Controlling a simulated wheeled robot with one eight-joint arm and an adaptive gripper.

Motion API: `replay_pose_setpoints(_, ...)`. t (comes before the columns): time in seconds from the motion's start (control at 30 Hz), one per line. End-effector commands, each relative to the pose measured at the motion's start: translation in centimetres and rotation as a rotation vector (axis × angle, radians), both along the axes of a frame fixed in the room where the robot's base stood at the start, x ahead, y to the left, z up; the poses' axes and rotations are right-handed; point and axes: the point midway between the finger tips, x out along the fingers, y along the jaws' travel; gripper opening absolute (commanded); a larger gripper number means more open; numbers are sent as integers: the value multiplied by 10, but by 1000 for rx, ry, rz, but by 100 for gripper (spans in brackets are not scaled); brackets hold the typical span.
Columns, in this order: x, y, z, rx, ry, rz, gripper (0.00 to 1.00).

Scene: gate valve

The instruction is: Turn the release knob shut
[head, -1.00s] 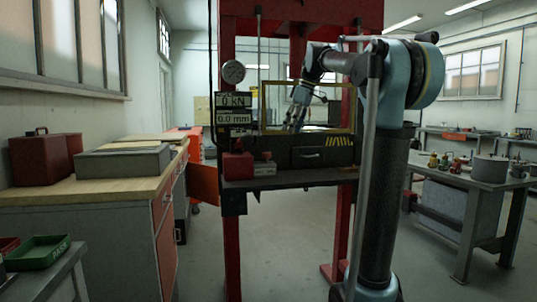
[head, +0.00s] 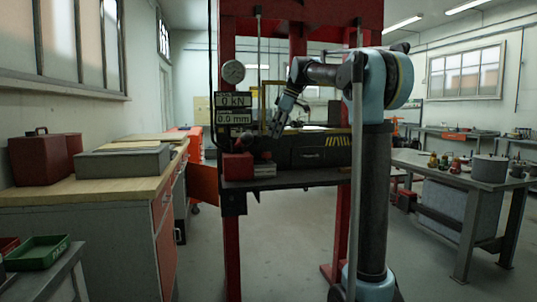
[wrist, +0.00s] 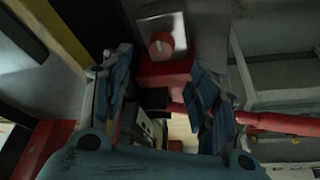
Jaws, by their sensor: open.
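The release knob appears to be the small round red knob (wrist: 160,45) on a pale metal block (wrist: 165,22) in the wrist view. In the head view the red knob (head: 267,156) sits above the silver block (head: 265,170), beside the red pump body (head: 238,166) on the press shelf. My gripper (head: 277,130) is above and slightly right of the knob, pointing down. In the wrist view my gripper (wrist: 160,95) has its fingers spread with nothing held. The knob shows beyond the fingers, and no contact is visible.
The red press frame (head: 230,250) carries a dial gauge (head: 233,72) and displays (head: 234,101) reading 0 kN and 0.0 mm. A red bar (wrist: 270,121) crosses the wrist view at right.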

Motion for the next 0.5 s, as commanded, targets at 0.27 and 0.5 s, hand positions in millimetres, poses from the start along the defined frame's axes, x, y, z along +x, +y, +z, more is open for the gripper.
replay_pose_setpoints(0.27, 3, 19, -46, -1, 1, 1, 55)
replay_pose_setpoints(0.5, 5, 31, -76, -1, 1, 0, 55)
